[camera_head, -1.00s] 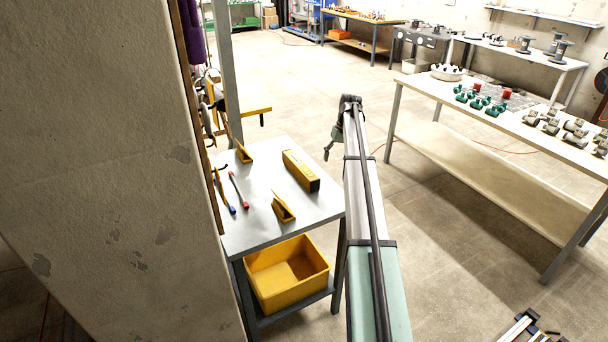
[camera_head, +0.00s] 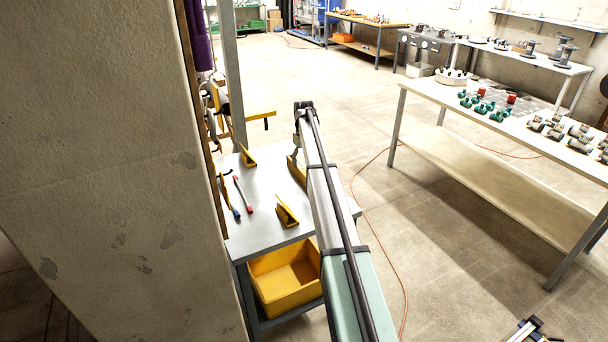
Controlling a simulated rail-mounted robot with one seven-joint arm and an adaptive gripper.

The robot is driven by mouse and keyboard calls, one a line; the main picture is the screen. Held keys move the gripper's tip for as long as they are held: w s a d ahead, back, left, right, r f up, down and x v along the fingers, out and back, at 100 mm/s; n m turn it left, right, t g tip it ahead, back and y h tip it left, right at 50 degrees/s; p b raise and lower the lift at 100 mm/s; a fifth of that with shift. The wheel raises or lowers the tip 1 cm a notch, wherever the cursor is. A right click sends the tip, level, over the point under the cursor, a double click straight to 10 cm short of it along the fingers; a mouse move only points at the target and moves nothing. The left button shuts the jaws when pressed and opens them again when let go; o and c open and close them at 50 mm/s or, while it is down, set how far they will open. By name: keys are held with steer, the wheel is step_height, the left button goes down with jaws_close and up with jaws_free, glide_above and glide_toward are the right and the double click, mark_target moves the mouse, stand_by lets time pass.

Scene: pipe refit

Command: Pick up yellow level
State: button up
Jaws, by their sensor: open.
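The long yellow block that looks like the yellow level (camera_head: 296,174) lies on the small grey table (camera_head: 262,190). My arm now covers most of it, and only a strip at its left shows. My gripper (camera_head: 295,152) is at the far end of the arm, over or near the far end of this block. It is small and partly hidden, and it appears open with nothing in it. I cannot tell whether it touches the block.
Two yellow angled pieces (camera_head: 286,212) (camera_head: 248,157) and red- and blue-ended tools (camera_head: 243,195) share the table. A yellow bin (camera_head: 284,278) sits below. A thick pillar (camera_head: 110,180) stands close at left.

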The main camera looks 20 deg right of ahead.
mark_target(304, 169)
steer(key=shift+w+d+f+p, duration=0.1)
steer(key=shift+f+p, duration=0.6)
steer(key=shift+f, duration=1.25)
steer(key=shift+w+f+p, duration=0.1)
steer(key=shift+f+p, duration=0.55)
steer(key=shift+f, duration=1.25)
jaws_close()
